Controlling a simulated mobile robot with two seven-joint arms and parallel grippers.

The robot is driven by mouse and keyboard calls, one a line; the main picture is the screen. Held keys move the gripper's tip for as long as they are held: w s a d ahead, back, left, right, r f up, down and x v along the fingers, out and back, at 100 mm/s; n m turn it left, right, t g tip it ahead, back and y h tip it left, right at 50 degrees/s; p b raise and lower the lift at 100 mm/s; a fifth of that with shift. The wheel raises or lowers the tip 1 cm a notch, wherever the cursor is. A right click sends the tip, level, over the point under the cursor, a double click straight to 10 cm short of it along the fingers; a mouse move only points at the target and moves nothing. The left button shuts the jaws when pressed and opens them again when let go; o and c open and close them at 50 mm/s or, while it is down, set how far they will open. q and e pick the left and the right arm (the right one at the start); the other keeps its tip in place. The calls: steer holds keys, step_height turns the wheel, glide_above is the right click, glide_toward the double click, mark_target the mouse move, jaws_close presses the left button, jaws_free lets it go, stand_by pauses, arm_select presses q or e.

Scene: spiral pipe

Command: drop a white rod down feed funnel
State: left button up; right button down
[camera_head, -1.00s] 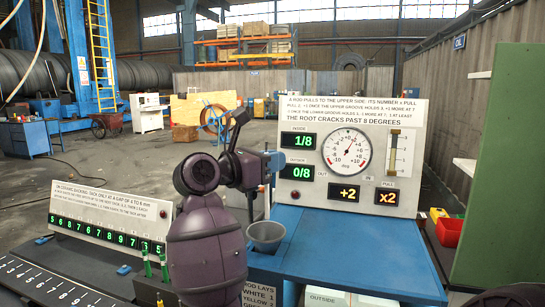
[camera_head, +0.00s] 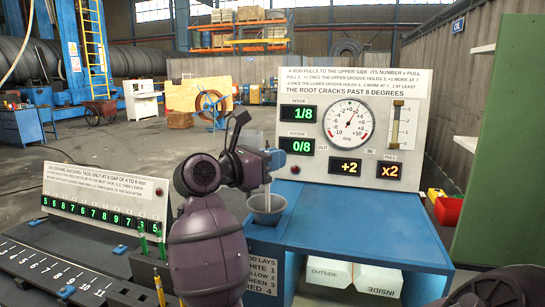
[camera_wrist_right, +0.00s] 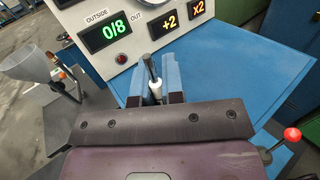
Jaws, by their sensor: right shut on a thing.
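My right gripper (camera_head: 270,160) is shut on a white rod (camera_head: 268,190). The rod hangs about upright below the fingers, and its lower end overlaps the mouth of the grey feed funnel (camera_head: 266,209). I cannot tell how deep it reaches. In the right wrist view the blue fingers of my right gripper (camera_wrist_right: 156,95) close around the rod (camera_wrist_right: 156,91), whose pale part shows between them. My left gripper is not in view.
The funnel stands at the front left of a blue table (camera_head: 350,220). A gauge panel (camera_head: 410,125) reading 1/8 inside and 0/8 outside rises behind. A red-knobbed lever (camera_wrist_right: 291,135) shows at right. The tabletop is clear.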

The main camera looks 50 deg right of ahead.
steer(key=c, duration=1.6)
jaws_free()
steer(key=o, duration=0.5)
steer(key=shift+c, duration=0.2)
arm_select(q)
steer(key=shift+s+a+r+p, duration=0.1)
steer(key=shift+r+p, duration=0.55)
steer(key=shift+p, duration=0.1)
arm_select(e)
step_height(320, 180, up, 20)
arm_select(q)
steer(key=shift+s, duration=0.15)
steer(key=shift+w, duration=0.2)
